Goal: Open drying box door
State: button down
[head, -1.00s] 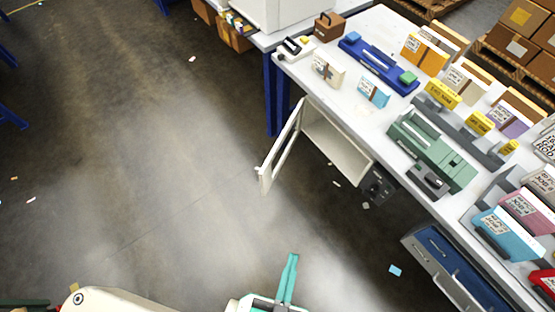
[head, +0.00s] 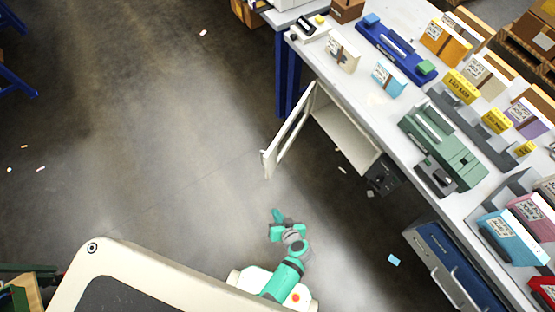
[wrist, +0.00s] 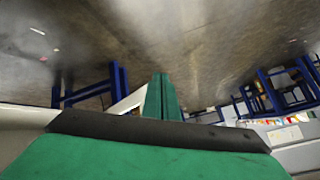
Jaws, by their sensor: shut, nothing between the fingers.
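The drying box (head: 347,139) is a pale cabinet under the white table. Its door (head: 288,134), a pale frame with a see-through panel, stands swung wide open, hinged at the box's left side. Part of the box's inside shows. My gripper (head: 277,214) is over the floor below and in front of the door's free edge, apart from it in the head view. In the wrist view its two green fingers (wrist: 161,97) are pressed together with nothing between them. A pale slanted edge shows behind them; I cannot tell if it is the door.
The white table (head: 385,108) carries cartons, a blue tray device (head: 396,48) and a green machine (head: 440,142). A dark control unit (head: 381,176) is beside the box. A blue drawer unit (head: 455,265) stands at lower right.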

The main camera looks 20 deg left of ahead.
jog(key=w+r+n+y, duration=0.1)
jog(key=w+n+y, duration=0.15)
jog(key=w, duration=0.25)
jog(key=n+g+y, duration=0.3)
jog(key=n+y, duration=0.6)
jog(key=n, duration=0.1)
send_near(269, 156)
jog(key=shift+m, duration=0.25)
jog(key=a, duration=0.4)
jog(key=w+a, duration=0.1)
jog(key=a, duration=0.1)
jog(key=shift+w+a, duration=0.1)
jog(key=shift+a, duration=0.05)
